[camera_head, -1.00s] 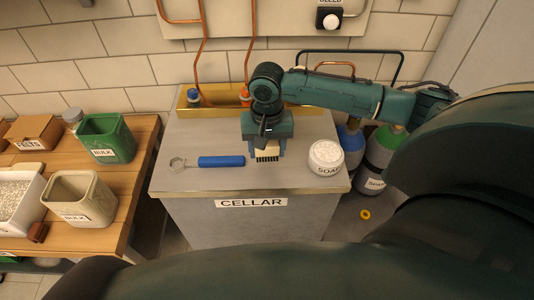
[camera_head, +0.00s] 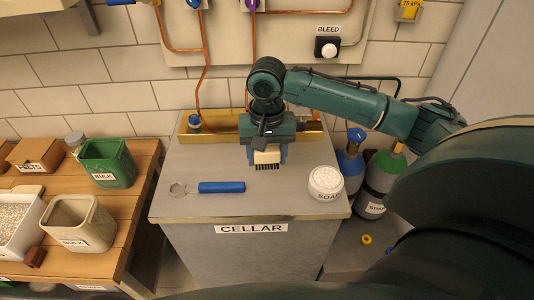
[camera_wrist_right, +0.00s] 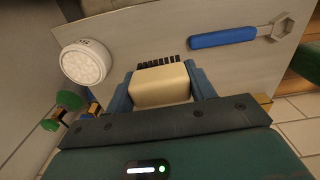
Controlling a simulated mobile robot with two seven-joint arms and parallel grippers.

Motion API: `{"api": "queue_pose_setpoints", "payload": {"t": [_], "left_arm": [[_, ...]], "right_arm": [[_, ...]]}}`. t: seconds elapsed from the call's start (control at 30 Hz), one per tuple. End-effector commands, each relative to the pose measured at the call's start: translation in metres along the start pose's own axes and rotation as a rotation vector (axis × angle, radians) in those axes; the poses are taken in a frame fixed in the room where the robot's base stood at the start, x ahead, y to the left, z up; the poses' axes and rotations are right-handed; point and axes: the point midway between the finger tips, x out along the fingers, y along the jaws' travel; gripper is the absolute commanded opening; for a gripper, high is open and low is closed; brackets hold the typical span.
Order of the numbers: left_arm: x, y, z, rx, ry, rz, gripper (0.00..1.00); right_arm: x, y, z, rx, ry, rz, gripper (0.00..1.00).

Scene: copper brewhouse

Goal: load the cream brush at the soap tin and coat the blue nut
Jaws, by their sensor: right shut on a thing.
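The cream brush (camera_head: 266,158), a cream block with short dark bristles, is held in my right gripper (camera_head: 267,154), bristles toward the counter's front. In the right wrist view the brush (camera_wrist_right: 160,85) fills the space between the blue fingers. The soap tin (camera_head: 325,183), round and white with a SOAP label, stands on the counter to the right, apart from the brush. The blue nut (camera_head: 194,121) sits on a copper pipe at the left end of the brass tray, left of and behind the brush. My left gripper is not in view.
A blue-handled spanner (camera_head: 222,187) lies on the CELLAR counter (camera_head: 200,207) left of the brush. The brass tray (camera_head: 225,133) runs along the back, partly hidden by my gripper. Gas cylinders (camera_head: 380,170) stand right of the counter. A wooden bench with bins is at left.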

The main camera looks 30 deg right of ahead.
Motion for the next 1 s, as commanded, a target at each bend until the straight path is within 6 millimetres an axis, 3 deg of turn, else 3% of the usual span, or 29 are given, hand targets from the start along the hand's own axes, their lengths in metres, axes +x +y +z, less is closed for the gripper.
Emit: {"api": "queue_pose_setpoints", "payload": {"t": [0.27,1.0], "left_arm": [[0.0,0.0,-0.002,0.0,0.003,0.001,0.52],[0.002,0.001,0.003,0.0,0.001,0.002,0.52]], "right_arm": [[0.001,0.0,0.0,0.0,0.0,0.0,0.36],[0.045,0.0,0.0,0.0,-0.001,-0.001,0.36]]}}
